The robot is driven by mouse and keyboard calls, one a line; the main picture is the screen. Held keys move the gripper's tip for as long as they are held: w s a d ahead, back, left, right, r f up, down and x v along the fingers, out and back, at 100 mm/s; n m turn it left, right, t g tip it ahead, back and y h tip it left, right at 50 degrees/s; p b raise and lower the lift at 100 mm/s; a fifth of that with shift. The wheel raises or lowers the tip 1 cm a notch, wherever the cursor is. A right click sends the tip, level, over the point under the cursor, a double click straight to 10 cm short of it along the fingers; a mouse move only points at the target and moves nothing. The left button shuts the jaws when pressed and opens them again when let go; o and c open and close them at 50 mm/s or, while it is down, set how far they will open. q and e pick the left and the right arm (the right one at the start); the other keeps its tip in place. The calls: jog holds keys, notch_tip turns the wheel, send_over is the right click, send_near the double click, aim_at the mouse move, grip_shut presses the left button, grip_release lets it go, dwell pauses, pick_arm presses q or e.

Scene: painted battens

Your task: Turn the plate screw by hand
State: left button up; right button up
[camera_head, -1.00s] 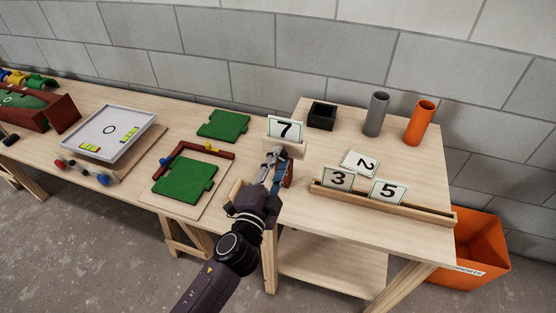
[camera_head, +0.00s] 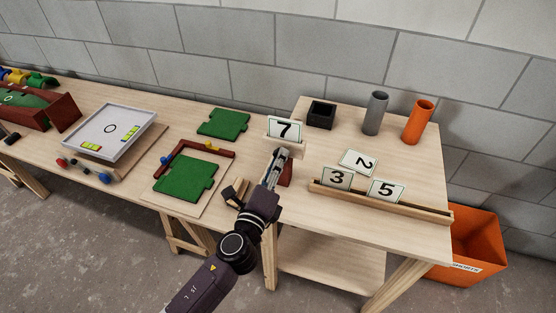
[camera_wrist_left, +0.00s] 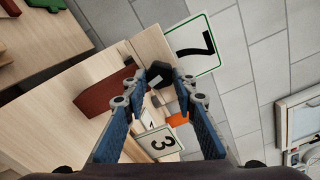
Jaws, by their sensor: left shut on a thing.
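A white plate with a black 7 (camera_head: 284,129) stands upright in a pale wooden holder (camera_head: 297,149) at the left edge of the raised table; it also shows in the wrist view (camera_wrist_left: 196,47). A red-brown block (camera_head: 287,173) is below the holder. My left gripper (camera_head: 280,157) reaches up to the holder's front. In the wrist view its fingertips (camera_wrist_left: 169,80) are close together around a small dark piece, apparently the plate screw, mostly hidden by the fingers. My right gripper is not in view.
Number plates 3 (camera_head: 337,178) and 5 (camera_head: 386,191) stand in a wooden rail (camera_head: 425,210); plate 2 (camera_head: 359,162) lies behind. A black box (camera_head: 321,115), grey tube (camera_head: 376,113) and orange tube (camera_head: 418,122) stand farther back. Green panels (camera_head: 186,178) lie left.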

pick_arm(q)
jog(key=shift+f+m, duration=0.1)
jog(key=shift+m, duration=0.7)
jog(key=o, duration=1.2)
jog(key=shift+c, duration=0.2)
jog(key=v, duration=1.2)
